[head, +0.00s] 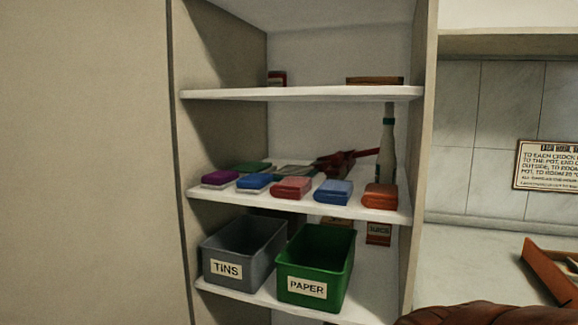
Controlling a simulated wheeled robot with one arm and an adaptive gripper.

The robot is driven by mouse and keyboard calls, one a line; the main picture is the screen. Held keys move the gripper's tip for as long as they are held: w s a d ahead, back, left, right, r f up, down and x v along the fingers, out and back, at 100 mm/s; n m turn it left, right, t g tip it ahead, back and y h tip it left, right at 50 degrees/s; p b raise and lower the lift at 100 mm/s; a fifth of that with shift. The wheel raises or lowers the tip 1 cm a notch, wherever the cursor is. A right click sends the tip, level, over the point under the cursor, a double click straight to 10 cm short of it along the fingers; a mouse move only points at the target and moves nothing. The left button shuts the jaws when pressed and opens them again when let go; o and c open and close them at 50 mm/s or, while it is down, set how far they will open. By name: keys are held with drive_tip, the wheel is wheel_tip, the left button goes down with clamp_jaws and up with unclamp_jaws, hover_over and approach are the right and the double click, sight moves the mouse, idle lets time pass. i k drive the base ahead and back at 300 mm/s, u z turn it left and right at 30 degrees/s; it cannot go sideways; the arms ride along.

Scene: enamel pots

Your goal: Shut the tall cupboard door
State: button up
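The tall cupboard (428,150) stands open, and its white shelves show in the head view. A large plain beige panel (85,160) fills the left side of the view, with a dark line along its right edge. It may be the cupboard's door swung open; I cannot tell for sure, and no handle or hinge shows on it. My gripper is not in view.
Inside are a grey TINS bin (243,252), a green PAPER bin (315,268), several folded cloths (292,188) and a bottle (387,145). At right are a counter (465,265), an orange-brown tray (550,270) and a wall sign (546,166). A brown rounded thing (485,314) shows at the bottom right.

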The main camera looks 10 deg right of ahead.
sight(89, 235)
drive_tip(key=u, duration=0.55)
drive_tip(key=k, duration=1.3)
drive_tip(key=u, duration=1.25)
drive_tip(key=i, duration=1.25)
drive_tip(key=u, duration=0.75)
drive_tip(key=i, duration=0.35)
drive_tip(key=u, duration=0.1)
